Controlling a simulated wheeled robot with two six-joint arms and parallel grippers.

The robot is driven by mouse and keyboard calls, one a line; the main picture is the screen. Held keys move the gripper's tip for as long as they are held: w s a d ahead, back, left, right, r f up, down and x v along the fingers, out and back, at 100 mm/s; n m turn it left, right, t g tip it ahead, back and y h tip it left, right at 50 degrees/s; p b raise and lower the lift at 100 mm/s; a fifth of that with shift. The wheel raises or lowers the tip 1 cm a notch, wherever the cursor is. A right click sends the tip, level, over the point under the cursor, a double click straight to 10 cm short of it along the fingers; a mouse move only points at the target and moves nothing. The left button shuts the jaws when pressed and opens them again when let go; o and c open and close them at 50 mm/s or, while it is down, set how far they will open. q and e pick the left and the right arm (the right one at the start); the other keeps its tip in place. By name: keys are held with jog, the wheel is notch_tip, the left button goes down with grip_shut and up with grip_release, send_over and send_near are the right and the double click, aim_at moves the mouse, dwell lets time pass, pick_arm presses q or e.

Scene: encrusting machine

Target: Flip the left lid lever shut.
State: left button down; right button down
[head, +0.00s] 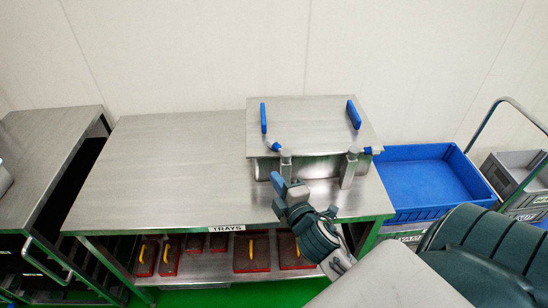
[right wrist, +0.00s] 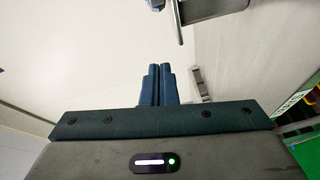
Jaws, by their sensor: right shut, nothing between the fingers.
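A steel box with a flat lid (head: 310,112) stands on the steel table in the head view. Two blue handles stand up over the lid, a left one (head: 263,118) and a right one (head: 353,114). At the front edge, a short blue-tipped lever (head: 274,146) joins the left post (head: 286,166). A similar lever (head: 371,150) points right at the right post (head: 349,170). My right gripper (head: 281,184) is shut and empty, just in front of and below the left post; contact is unclear. Its closed fingers (right wrist: 159,85) show in the right wrist view. My left gripper is out of view.
The steel table (head: 160,165) is bare left of the box. Red trays with yellow handles (head: 251,253) lie on its lower shelf. A blue bin (head: 430,180) stands to the right, beside a trolley with a grey crate (head: 510,172). A pale wall is behind.

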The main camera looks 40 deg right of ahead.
jog(key=p, duration=0.3)
send_near(268, 145)
jog(key=w+a+r, duration=0.1)
jog(key=w+a, duration=0.3)
jog(key=w, duration=0.1)
jog(key=d, duration=0.3)
jog(key=d+f, duration=0.1)
jog(key=shift+w+d+f+p, duration=0.15)
jog(key=shift+w+d+p, duration=0.1)
jog(key=shift+w+p, duration=0.15)
jog(key=shift+w+m+h+b, duration=0.1)
jog(key=shift+m+h+b, duration=0.3)
jog(key=shift+h+b, duration=0.2)
